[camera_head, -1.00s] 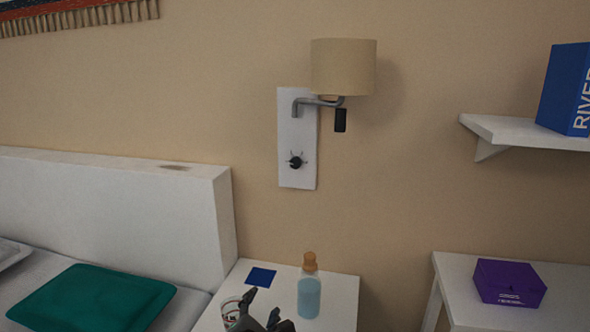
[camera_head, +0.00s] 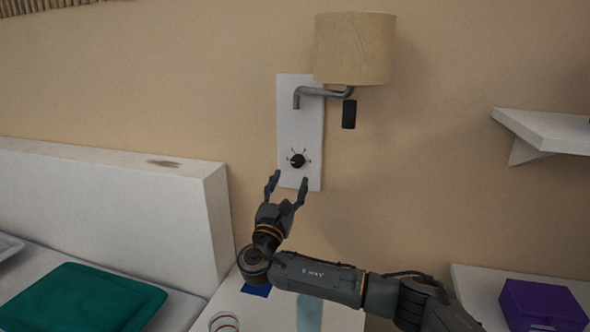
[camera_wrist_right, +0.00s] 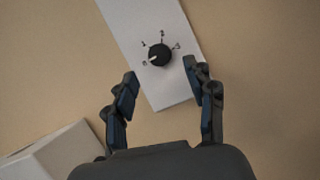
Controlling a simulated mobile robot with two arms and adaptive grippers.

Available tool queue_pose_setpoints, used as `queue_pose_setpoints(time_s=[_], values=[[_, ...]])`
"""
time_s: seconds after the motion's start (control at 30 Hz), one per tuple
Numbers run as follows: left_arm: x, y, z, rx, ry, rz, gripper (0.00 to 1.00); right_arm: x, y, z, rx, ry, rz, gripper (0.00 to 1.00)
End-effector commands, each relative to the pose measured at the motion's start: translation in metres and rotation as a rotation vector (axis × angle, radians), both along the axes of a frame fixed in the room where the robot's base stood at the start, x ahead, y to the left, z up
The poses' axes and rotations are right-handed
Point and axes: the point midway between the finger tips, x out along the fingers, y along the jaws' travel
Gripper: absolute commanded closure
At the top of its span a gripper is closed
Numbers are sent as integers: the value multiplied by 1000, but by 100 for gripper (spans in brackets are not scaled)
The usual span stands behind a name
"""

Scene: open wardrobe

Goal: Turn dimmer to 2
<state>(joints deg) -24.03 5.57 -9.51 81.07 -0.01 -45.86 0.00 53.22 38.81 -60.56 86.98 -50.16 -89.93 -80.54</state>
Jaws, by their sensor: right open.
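The dimmer is a small black round knob (camera_head: 298,160) low on a white wall plate (camera_head: 301,115) under a beige lamp shade. In the right wrist view the knob (camera_wrist_right: 159,55) has a pale pointer turned left toward the mark that looks like 0, with further marks around its top and right. My right gripper (camera_head: 288,179) is open and empty, just below the knob in the head view. In the right wrist view its two fingers (camera_wrist_right: 161,80) stand apart at either side below the knob, not touching it. My left gripper is not in view.
A lamp shade (camera_head: 354,47) on a bent arm, with a hanging black piece (camera_head: 349,114), is above the knob. The white headboard (camera_head: 110,205) is at left. A wall shelf (camera_head: 545,130) and a purple box (camera_head: 543,306) are at right. A bottle (camera_head: 309,312) stands behind my arm.

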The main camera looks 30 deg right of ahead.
Motion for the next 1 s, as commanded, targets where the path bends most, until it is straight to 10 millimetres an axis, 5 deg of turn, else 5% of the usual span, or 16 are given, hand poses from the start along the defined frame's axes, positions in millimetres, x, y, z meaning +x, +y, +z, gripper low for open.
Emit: queue_pose_setpoints(time_s=[0.3, 0.7, 1.0], values=[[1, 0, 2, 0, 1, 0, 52, 28, -34, 18, 0, -1, -1, 45], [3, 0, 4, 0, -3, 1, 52, 32, -39, 20, 2, 1, 1, 45], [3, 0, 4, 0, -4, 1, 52, 32, -39, 20, 1, 1, 0, 100]])
